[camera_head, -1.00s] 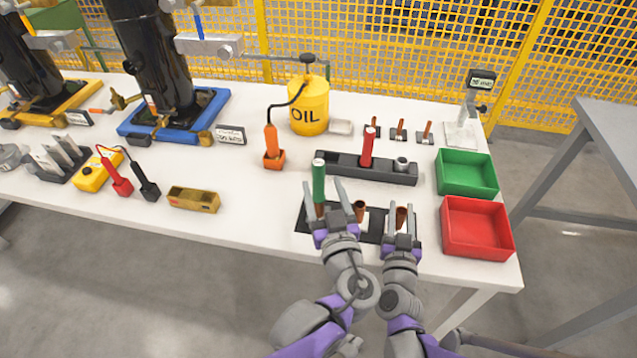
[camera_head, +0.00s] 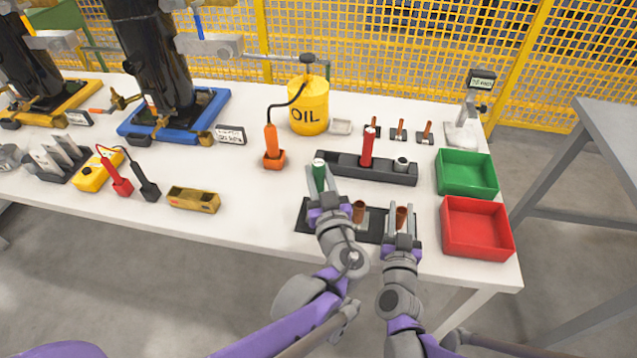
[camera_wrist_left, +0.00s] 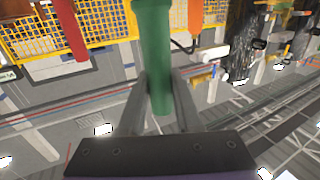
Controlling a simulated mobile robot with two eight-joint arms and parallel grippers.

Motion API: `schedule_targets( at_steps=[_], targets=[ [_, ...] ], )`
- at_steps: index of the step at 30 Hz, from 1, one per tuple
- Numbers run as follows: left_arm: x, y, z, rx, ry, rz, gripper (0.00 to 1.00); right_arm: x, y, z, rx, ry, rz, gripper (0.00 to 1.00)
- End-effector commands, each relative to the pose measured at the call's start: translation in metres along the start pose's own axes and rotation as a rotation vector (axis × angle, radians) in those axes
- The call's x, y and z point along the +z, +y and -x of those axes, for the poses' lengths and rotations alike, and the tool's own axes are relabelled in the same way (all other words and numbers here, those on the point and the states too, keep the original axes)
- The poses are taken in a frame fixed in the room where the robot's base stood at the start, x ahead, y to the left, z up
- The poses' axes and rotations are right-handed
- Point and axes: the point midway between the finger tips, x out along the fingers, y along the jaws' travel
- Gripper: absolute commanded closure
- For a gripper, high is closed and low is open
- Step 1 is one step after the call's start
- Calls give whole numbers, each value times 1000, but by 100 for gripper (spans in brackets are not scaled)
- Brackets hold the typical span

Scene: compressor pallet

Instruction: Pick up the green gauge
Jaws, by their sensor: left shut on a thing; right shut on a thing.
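The green gauge (camera_head: 319,178) is an upright green cylinder with a pale top, at the left end of the black mat (camera_head: 303,222). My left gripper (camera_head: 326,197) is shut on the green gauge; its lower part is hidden. In the left wrist view the green gauge (camera_wrist_left: 156,60) sits between the two fingers of the left gripper (camera_wrist_left: 161,85). My right gripper (camera_head: 402,222) is shut on a copper cylinder (camera_head: 401,214) at the right part of the mat. I cannot tell whether the gauge is clear of the mat.
Another copper cylinder (camera_head: 358,209) stands between the grippers. A dark rack (camera_head: 390,174) behind holds a red cylinder (camera_head: 367,147), which shows in the wrist view (camera_wrist_left: 70,30). Green (camera_head: 467,187) and red (camera_head: 478,248) bins stand right. An orange tool (camera_head: 272,148) stands left.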

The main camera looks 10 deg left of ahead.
Motion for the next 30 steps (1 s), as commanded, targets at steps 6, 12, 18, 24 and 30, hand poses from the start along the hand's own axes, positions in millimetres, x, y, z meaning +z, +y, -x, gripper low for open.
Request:
schedule_targets(
  at_steps=[6,12,18,24,30],
  targets=[
    [0,0,0,0,0,0,100,0,0,0,0,0,0,100],
    [-1,0,0,0,0,0,100,0,0,0,0,0,0,100],
    [-20,0,0,0,0,0,100,0,0,0,0,0,0,100],
    [-58,0,0,0,0,0,100,0,0,0,-1,0,0,100],
    [-89,0,0,0,0,0,100,0,0,0,0,0,0,100]
  ],
)
